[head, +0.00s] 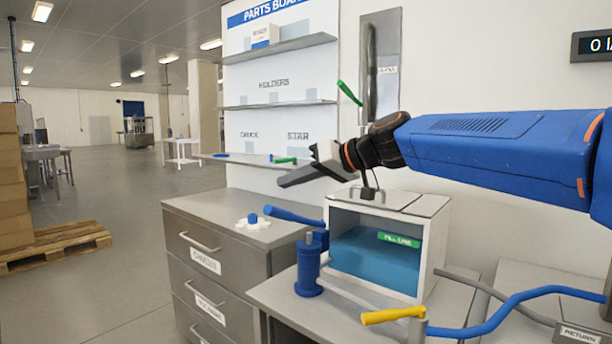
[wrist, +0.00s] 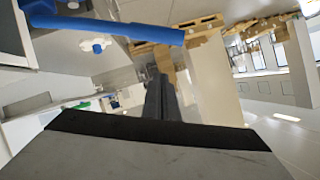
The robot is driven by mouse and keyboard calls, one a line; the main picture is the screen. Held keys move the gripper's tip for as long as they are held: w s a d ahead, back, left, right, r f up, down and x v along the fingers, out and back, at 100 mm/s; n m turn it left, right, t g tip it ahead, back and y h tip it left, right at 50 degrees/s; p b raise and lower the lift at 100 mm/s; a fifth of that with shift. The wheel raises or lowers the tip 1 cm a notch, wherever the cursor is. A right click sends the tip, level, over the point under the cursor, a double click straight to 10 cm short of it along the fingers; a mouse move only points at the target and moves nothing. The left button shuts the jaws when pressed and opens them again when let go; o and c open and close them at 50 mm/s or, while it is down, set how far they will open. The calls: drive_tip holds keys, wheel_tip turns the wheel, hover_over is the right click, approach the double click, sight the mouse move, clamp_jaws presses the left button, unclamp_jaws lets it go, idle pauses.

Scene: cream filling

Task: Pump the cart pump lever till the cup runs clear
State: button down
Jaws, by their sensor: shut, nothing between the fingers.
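The blue pump lever (head: 293,215) angles up to the left from the blue pump body (head: 308,268) on the cart. The lever also crosses the top of the wrist view (wrist: 110,28). My gripper (head: 284,183) is shut and empty. In the head view it appears above the lever, pointing left, apart from it. Its closed fingers also show in the wrist view (wrist: 160,95). A white tank (head: 432,235) beside the pump holds blue liquid (head: 375,262) below a green FILL LINE label (head: 399,240). I cannot make out a cup.
A yellow-handled valve (head: 394,315) and a blue hose (head: 500,312) lie at the cart's front right. Grey drawers (head: 205,262) stand left, with a small white and blue part (head: 252,221) on top. Shelves rise behind.

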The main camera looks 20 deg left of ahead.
drive_tip(key=shift+s+a+f, duration=0.1)
drive_tip(key=shift+s+f, duration=0.2)
drive_tip(key=shift+f, duration=0.35)
drive_tip(key=shift+s+d+f, duration=0.1)
drive_tip(key=shift+s+f, duration=0.2)
drive_tip(key=shift+f, duration=0.3)
drive_tip(key=shift+s+a+f, duration=0.1)
drive_tip(key=shift+s+f, duration=0.2)
drive_tip(key=shift+f, duration=0.35)
drive_tip(key=shift+f, duration=0.1)
